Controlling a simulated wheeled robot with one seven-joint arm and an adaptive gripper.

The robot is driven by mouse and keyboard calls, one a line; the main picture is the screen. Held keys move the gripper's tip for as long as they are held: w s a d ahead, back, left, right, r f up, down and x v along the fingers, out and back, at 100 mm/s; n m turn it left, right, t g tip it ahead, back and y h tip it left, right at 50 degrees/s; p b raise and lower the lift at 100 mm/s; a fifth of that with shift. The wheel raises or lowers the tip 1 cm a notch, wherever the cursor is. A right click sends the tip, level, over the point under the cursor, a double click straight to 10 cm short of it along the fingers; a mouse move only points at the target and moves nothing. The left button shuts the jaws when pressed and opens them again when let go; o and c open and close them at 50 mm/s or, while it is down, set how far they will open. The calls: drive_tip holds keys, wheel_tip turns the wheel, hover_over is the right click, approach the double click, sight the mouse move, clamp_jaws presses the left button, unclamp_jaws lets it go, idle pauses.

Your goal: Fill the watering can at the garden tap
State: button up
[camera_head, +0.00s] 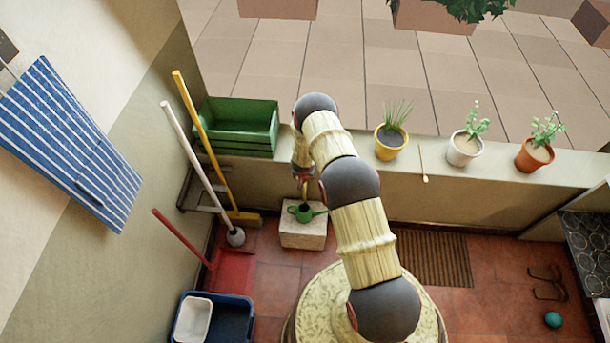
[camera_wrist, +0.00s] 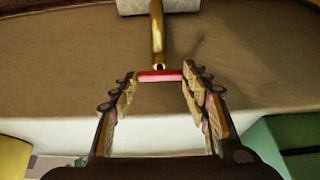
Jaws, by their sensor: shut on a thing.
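The green watering can (camera_head: 304,212) stands upright on a pale stone block (camera_head: 302,236) beneath the tap, with its spout to the right. The brass tap (camera_wrist: 158,35) sticks out from the wall, and its red handle (camera_wrist: 160,76) lies crosswise between my fingertips. My gripper (camera_wrist: 160,73) is shut on that red handle. In the head view my arm hides most of my gripper and the tap's handle. I cannot tell whether water is running into the can.
A green crate (camera_head: 235,125) and potted plants (camera_head: 391,138) stand on the wall ledge beside my arm. A yellow-handled broom (camera_head: 203,135) and a white-handled mop (camera_head: 199,160) lean at the left. A blue tub (camera_head: 235,318) sits on the floor.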

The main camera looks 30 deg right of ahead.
drive_tip(key=shift+w+r, duration=0.1)
drive_tip(key=shift+w, duration=0.05)
drive_tip(key=o, duration=1.1)
drive_tip(key=shift+o, duration=0.3)
drive_tip(key=v, duration=1.1)
drive_tip(key=shift+s+r, duration=0.2)
drive_tip(key=shift+r, duration=0.15)
drive_tip(key=shift+a, duration=0.1)
